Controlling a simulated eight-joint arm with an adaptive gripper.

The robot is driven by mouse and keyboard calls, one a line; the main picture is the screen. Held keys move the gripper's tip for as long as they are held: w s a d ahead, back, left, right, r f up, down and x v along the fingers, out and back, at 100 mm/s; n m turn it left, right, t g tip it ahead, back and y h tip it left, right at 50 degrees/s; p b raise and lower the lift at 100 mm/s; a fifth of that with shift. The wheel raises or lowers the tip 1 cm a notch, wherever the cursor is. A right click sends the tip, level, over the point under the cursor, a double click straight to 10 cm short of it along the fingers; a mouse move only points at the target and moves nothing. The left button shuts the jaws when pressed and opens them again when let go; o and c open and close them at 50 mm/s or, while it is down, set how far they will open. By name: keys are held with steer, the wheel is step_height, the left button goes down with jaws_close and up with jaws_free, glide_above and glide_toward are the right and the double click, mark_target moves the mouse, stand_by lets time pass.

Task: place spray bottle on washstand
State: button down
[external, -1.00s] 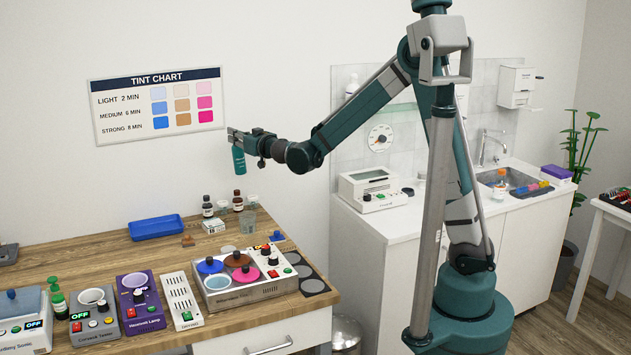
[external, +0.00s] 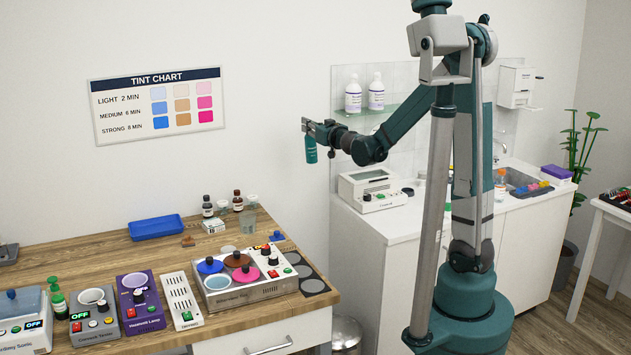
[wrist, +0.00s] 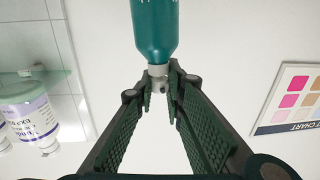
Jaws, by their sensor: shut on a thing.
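The teal spray bottle (external: 311,150) hangs upright in the air from my gripper (external: 307,126), left of the washstand. In the wrist view my gripper (wrist: 163,84) is shut on the neck of the spray bottle (wrist: 154,32), and the bottle's lower end is cut off by the frame. The washstand (external: 405,212) is the white counter at the right, with a sink (external: 520,180) towards its right end. My arm hides part of the counter's middle.
A white boxy device (external: 370,189) stands at the washstand's left end. A glass shelf (external: 362,112) above holds two white bottles (external: 353,96). The wooden bench (external: 100,252) at the left carries a blue tray (external: 156,227) and several devices. White counter shows in front of the boxy device.

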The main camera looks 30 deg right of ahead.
steer(key=s+d+m+h, duration=0.1)
steer(key=s+d, duration=0.5)
steer(key=d, duration=0.7)
steer(key=shift+h, duration=0.4)
steer(key=shift+a, duration=0.1)
stand_by(1.7)
